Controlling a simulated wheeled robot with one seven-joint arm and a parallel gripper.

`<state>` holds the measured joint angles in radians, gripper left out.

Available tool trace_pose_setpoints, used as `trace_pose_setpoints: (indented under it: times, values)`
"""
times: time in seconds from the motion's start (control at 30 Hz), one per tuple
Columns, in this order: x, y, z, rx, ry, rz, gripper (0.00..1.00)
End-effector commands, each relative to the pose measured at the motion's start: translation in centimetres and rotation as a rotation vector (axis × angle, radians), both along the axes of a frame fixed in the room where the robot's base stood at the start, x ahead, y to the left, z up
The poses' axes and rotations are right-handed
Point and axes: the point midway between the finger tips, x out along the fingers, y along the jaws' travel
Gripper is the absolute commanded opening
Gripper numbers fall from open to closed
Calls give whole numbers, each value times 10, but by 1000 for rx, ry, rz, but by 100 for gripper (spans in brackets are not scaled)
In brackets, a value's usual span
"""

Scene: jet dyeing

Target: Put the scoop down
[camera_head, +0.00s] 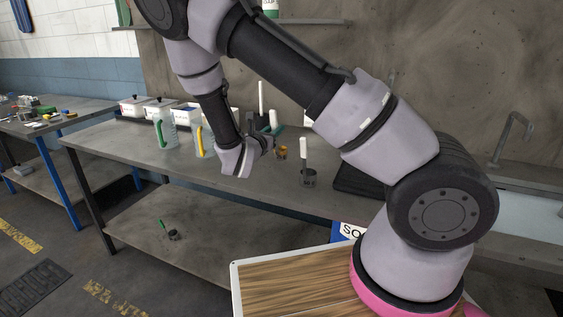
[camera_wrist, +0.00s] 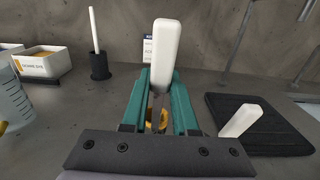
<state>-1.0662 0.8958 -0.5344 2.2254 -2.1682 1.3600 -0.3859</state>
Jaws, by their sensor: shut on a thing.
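My gripper (camera_wrist: 160,80), with teal fingers, is shut on the white handle of a scoop (camera_wrist: 166,45). The handle rises upright between the fingertips in the wrist view. The scoop's lower end is hidden behind the fingers and gripper body. In the head view my gripper (camera_head: 269,138) is over the grey workbench (camera_head: 120,150); the held scoop is hard to make out there. Whether it touches the bench cannot be told.
A second white-handled tool (camera_head: 304,150) stands in a metal cup by the black mat (camera_head: 358,180). A yellow-brown item (camera_head: 281,152) is near my gripper. Green-handled (camera_head: 166,132) and yellow-handled (camera_head: 205,142) jugs stand left. A white stick in a black holder (camera_wrist: 100,66) is behind.

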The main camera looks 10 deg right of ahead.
Motion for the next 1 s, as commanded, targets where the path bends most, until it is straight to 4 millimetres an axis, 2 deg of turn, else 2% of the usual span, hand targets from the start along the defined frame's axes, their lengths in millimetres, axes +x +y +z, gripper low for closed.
trace_pose_setpoints:
  times: [0.1,0.37,0.57,0.93,0.97,1.0]
  values:
    - [0,-1,-22,-4,2,-1,0]
    - [0,-1,-46,-1,0,-2,0]
    - [0,-1,-74,-2,1,-2,0]
    - [0,-1,-79,-1,-1,-2,0]
    - [0,-1,-80,1,-1,-2,31]
    - [0,-1,-79,1,-1,-2,46]
